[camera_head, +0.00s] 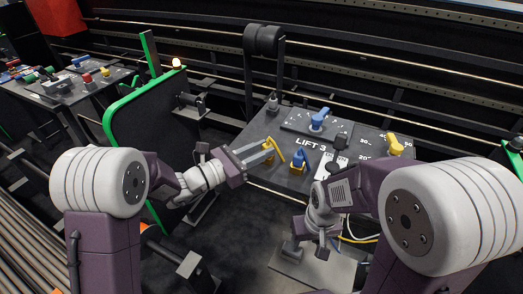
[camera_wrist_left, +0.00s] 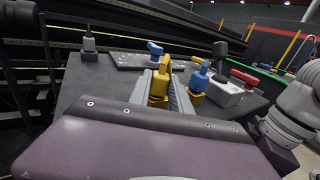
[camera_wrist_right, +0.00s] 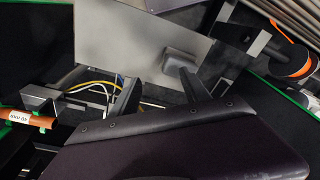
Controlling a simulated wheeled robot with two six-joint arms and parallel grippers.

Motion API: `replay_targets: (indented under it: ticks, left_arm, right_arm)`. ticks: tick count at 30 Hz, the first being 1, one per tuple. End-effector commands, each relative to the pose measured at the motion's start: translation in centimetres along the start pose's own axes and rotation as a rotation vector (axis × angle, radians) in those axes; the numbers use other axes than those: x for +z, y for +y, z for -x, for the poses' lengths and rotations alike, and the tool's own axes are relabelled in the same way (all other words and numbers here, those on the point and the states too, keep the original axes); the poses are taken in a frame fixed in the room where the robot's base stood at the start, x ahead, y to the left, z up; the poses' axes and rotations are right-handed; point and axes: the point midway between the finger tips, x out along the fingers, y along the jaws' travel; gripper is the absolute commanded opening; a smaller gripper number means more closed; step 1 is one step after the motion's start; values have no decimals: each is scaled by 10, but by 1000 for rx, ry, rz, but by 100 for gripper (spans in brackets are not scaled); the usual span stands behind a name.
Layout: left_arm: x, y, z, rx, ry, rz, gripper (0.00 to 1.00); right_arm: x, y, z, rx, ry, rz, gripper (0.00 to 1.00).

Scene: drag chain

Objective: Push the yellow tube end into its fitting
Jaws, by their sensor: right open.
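In the head view my left gripper (camera_head: 262,153) is at the left edge of the dark console, at a yellow handle (camera_head: 271,145). In the left wrist view its fingers (camera_wrist_left: 164,88) close around the yellow handle (camera_wrist_left: 158,84). My right gripper (camera_head: 320,238) hangs low in front of the console, by a thin yellow tube (camera_head: 362,240). In the right wrist view its fingers (camera_wrist_right: 160,95) are wide apart and empty. The yellow tube (camera_wrist_right: 98,84) and white ones run behind the left finger. I cannot make out the tube's end or its fitting.
The console (camera_head: 258,122) carries a blue handle (camera_head: 319,120), a blue-and-yellow handle (camera_head: 298,160) and another yellow handle (camera_head: 394,145). A grey plate (camera_wrist_right: 135,40) with a block (camera_wrist_right: 182,60) lies below my right gripper. An orange labelled tube (camera_wrist_right: 30,118) sits at left. A green-edged panel (camera_head: 140,110) stands left.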

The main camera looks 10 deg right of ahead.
Motion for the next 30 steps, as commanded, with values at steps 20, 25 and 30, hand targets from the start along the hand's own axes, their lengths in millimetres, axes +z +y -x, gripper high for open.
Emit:
replay_targets:
  ticks: [20, 25, 30]
  left_arm:
    - [-2, 2, 52, 6, 3, 2, 49]
    - [-1, 1, 82, 3, 3, 1, 49]
    - [-1, 0, 91, -1, 3, 2, 49]
  right_arm:
    - [1, 0, -6, 0, 0, 0, 55]
    - [1, 0, -7, 0, 0, 0, 55]
    - [1, 0, -7, 0, 0, 0, 55]
